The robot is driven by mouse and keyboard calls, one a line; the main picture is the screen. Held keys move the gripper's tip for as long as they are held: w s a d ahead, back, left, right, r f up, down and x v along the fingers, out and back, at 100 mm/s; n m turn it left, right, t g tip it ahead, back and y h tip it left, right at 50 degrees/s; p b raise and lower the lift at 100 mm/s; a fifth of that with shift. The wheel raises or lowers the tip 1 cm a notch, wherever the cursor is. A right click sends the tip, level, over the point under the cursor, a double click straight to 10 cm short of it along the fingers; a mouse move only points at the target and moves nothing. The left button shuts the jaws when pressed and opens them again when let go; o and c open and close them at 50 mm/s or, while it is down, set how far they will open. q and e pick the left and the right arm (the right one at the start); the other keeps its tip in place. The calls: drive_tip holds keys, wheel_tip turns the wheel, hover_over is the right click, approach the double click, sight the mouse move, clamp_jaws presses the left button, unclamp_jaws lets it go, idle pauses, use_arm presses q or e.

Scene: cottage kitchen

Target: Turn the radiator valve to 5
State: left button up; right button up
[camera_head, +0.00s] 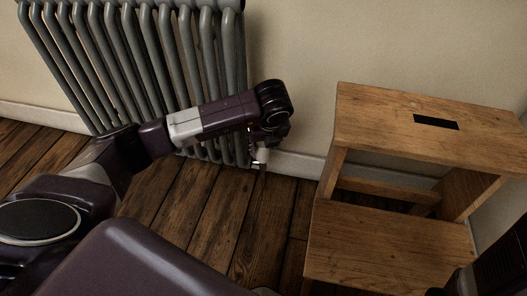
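The grey column radiator (160,70) stands against the wall at the upper left. A small white part, which looks like the valve knob (261,155), shows low beside the radiator's right end. My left gripper (265,143) points down right at it, and the wrist above hides most of its fingers. I cannot tell whether the fingers touch the knob or are closed on it. No numbers on the knob can be read. A dark ribbed part at the bottom right corner looks like my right gripper (500,265); its fingers cannot be made out.
A wooden step stool (385,245) with a dark slot in its top stands on the right, apart from the radiator. Bare plank floor (230,220) lies between them. The wall and white skirting board (295,163) run close behind the knob.

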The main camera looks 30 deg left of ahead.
use_arm(q)
drive_tip(key=shift+b+x, duration=0.45)
drive_tip(key=shift+x, duration=0.8)
drive_tip(key=c, duration=0.9)
drive_tip(key=shift+d+r+n+p, duration=0.1)
drive_tip(key=shift+r+n+p, duration=0.1)
drive_tip(key=shift+n+p, duration=0.35)
drive_tip(key=shift+f+n+y, duration=0.15)
drive_tip(key=shift+n+y, duration=0.1)
drive_tip(key=shift+y, duration=0.05)
drive_tip(key=o, duration=0.9)
drive_tip(key=v, duration=1.2)
drive_tip(key=shift+w, duration=0.15)
